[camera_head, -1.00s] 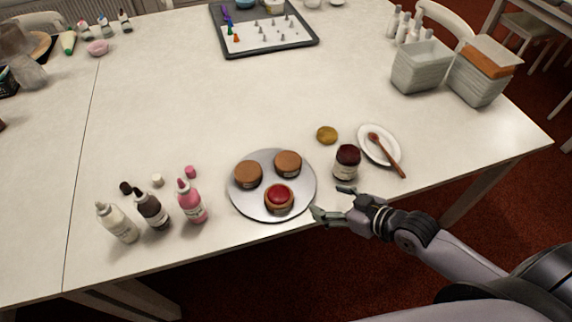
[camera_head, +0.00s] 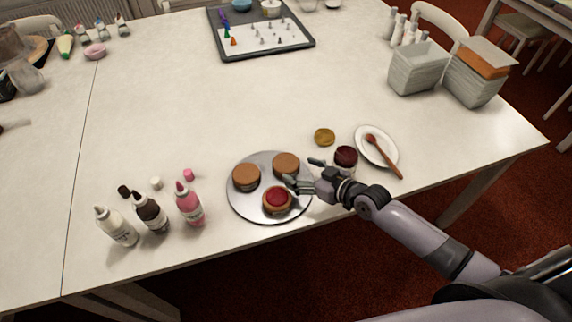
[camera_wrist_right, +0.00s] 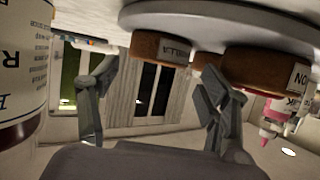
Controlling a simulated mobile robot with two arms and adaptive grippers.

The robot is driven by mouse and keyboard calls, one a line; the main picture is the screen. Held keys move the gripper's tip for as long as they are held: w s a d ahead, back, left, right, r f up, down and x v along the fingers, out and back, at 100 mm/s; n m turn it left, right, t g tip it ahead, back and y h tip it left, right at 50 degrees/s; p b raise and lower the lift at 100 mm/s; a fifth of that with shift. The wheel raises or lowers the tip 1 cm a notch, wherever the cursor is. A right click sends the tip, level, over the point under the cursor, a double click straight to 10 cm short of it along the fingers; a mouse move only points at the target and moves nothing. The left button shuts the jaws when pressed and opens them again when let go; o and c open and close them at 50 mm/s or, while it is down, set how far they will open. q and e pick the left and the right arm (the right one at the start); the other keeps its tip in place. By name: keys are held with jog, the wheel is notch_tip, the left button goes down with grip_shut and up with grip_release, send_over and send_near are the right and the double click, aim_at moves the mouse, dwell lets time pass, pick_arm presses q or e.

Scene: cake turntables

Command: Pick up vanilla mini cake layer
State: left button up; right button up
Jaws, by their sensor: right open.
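Three small brown cake layers stand on a round grey plate (camera_head: 238,203) near the table's front edge. The vanilla mini cake layer (camera_head: 286,162) is the back right one; its label shows in the right wrist view (camera_wrist_right: 165,48), which appears upside down. Another layer (camera_head: 246,177) is at the left, and one topped with red (camera_head: 277,201) is at the front. My right gripper (camera_head: 302,171) is open and empty, with its fingertips at the plate's right edge beside the vanilla layer. In the right wrist view the vanilla layer lies ahead between the fingers (camera_wrist_right: 155,95). My left gripper is out of view.
A dark red jar (camera_head: 346,157) stands close beside my right gripper. A yellowish lid (camera_head: 325,137) and a white saucer (camera_head: 364,150) with a spoon (camera_head: 384,156) lie beyond. Several squeeze bottles, including a pink one (camera_head: 189,204), stand left of the plate. The table's middle is clear.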

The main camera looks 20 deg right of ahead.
aim_at(289, 164)
jog(key=x, duration=0.6)
jog(key=shift+r, duration=0.25)
jog(key=shift+c, duration=0.3)
jog(key=c, duration=0.7)
